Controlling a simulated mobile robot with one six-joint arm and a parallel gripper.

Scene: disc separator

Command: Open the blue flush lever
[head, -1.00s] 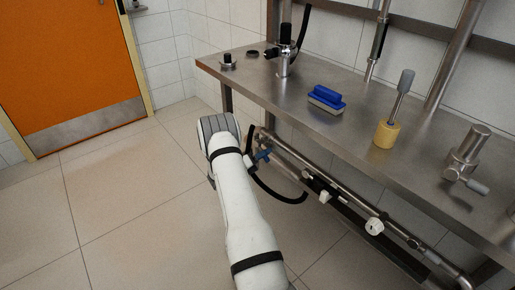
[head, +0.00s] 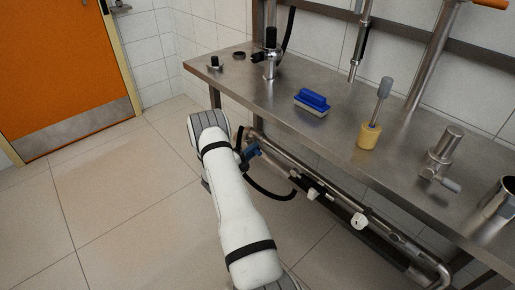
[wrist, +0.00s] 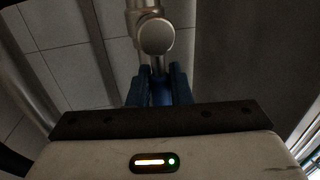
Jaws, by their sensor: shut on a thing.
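In the wrist view the blue flush lever (wrist: 161,93) sits between the two dark blue fingers of my gripper (wrist: 158,76), which is shut on it. The lever is mostly hidden by the fingers. A round metal valve cap (wrist: 157,37) and its pipe show just beyond the fingertips. In the head view a blue part (head: 251,151) shows at the pipe end under the bench, beside the end of my arm. I cannot tell there how much of it is lever and how much is finger.
A steel bench (head: 330,130) stands above the pipe run (head: 315,183). On it are a blue brush (head: 312,101), a yellow-based tool (head: 369,135) and metal fittings (head: 442,155). A black hose (head: 270,190) loops below the valve. The tiled floor (head: 120,215) at left is clear.

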